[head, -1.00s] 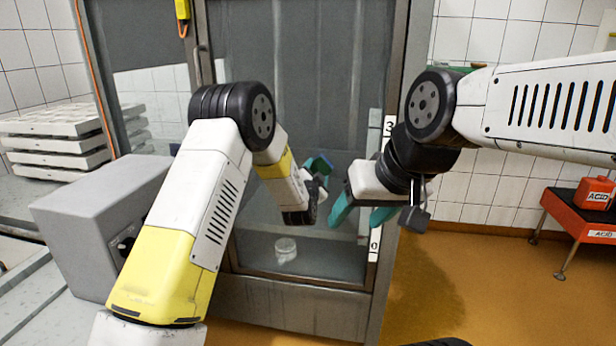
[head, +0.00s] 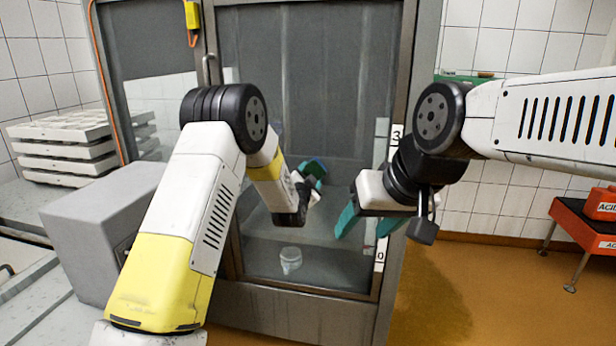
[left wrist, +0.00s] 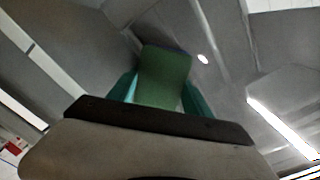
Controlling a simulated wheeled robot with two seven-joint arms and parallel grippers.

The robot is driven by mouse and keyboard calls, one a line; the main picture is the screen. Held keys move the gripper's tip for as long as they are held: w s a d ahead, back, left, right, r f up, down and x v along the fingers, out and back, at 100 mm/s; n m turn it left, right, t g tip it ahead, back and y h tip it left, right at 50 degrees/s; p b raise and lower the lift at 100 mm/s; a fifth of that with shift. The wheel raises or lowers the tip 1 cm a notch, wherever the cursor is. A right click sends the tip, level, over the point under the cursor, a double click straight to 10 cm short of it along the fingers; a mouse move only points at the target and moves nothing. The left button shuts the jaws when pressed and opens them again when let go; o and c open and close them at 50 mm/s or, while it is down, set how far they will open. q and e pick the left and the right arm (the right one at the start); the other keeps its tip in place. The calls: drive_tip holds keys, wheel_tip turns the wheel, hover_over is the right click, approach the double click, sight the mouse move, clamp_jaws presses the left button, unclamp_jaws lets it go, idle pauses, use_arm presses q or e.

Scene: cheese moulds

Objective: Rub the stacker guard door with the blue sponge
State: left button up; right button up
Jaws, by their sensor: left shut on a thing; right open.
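The stacker guard door (head: 310,70) is a tall, dark, see-through panel in a grey metal frame, standing shut before me, with a handle on its left side. My left gripper (head: 311,178) is in front of the door's middle, shut on the blue sponge (head: 314,166). In the left wrist view the sponge (left wrist: 163,78) shows a green face with a thin blue edge between the teal fingers. I cannot tell whether the sponge touches the panel. My right gripper (head: 366,226) is open and empty by the door's right edge, teal fingers pointing down.
A grey box (head: 95,235) stands left of my left arm. White moulds (head: 65,150) are stacked at the far left. A small clear jar (head: 290,260) shows through the lower panel. A red stand (head: 585,230) with an acid container (head: 603,204) is at the right; the orange floor before it is clear.

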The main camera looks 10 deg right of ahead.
use_arm(q)
drive_tip(key=shift+w+a, duration=0.25)
drive_tip(key=shift+a, duration=0.45)
drive_tip(key=shift+w+a, duration=0.25)
drive_tip(key=shift+a, duration=0.4)
drive_tip(key=shift+w+a, duration=0.25)
drive_tip(key=shift+a, duration=0.45)
drive_tip(key=a, duration=0.1)
drive_tip(key=w+a, duration=0.1)
drive_tip(key=a, duration=0.3)
drive_tip(key=shift+w+a, duration=0.15)
drive_tip(key=shift+w, duration=0.15)
drive_tip(key=v, duration=0.6)
drive_tip(key=shift+s, duration=0.1)
drive_tip(key=shift+v, duration=1.4)
